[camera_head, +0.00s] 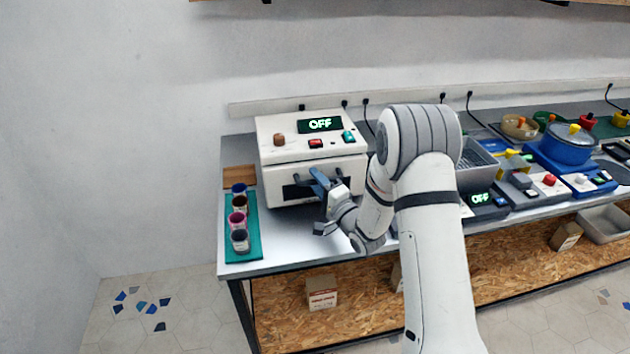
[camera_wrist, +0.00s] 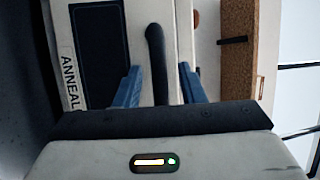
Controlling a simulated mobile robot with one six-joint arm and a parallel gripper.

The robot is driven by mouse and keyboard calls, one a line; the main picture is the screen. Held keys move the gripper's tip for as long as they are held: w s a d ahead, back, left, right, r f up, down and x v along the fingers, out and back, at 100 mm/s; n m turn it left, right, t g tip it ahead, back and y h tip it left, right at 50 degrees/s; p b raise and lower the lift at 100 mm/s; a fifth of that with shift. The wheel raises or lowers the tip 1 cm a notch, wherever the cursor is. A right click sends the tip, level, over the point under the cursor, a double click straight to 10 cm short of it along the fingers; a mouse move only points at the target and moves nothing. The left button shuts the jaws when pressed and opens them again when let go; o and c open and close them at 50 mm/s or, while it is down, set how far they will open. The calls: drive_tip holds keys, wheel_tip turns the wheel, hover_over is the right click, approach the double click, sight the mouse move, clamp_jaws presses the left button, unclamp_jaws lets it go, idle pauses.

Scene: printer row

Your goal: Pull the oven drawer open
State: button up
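The oven (camera_head: 285,150) is a white box at the left end of the bench, with a green-lit OFF display on top. Its drawer front (camera_head: 275,185) has a dark window and looks shut. In the wrist view the drawer window (camera_wrist: 97,55) is beside lettering that reads "ANNEAL", partly cut off. The dark drawer handle (camera_wrist: 157,62) runs between the blue fingers of my gripper (camera_wrist: 160,88). The fingers are apart, with gaps visible on both sides of the handle. In the head view my gripper (camera_head: 322,182) is at the drawer front, and my wrist hides part of it.
A green mat (camera_head: 243,252) with several small cups stands left of the oven. A grey basket (camera_head: 477,172), several devices and a blue pot (camera_head: 567,145) stand to the right. The bench in front of the oven is clear. Small boxes (camera_head: 321,292) sit below.

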drive_tip(key=shift+c, duration=0.3)
clamp_jaws()
